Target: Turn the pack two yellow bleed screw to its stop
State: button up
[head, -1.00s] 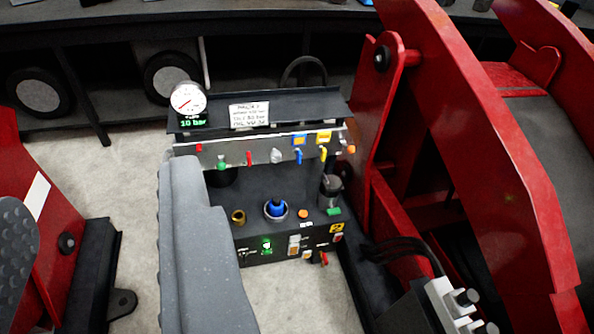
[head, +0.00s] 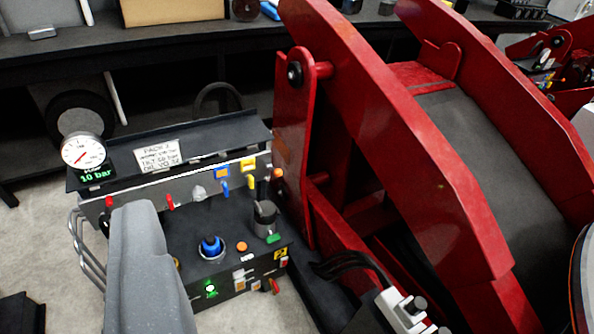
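Pack two (head: 180,220) is a black panel unit left of centre, with a sign (head: 158,155) reading PACK 2. A small yellow handle (head: 251,182) hangs under a yellow tag (head: 248,163) at the right of its upper rail. A brass-yellow knob (head: 177,263) on the deck is mostly hidden behind a smooth grey shape. I cannot tell which yellow part is the bleed screw. A gauge (head: 83,153) with a green 10 bar readout stands at the pack's left end. My gripper's fingers are not seen, and nothing visible touches the yellow parts.
The grey shape (head: 145,265) stands in front of the pack's left half. Large red arms (head: 400,130) rise close on the right. A white block with dark knobs and hoses (head: 402,312) is at the bottom. A dark bench (head: 180,45) runs behind.

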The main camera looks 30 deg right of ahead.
aim_at(250, 177)
jog(key=z, duration=0.45)
jog(key=i, duration=1.5)
jog(key=u, duration=0.45)
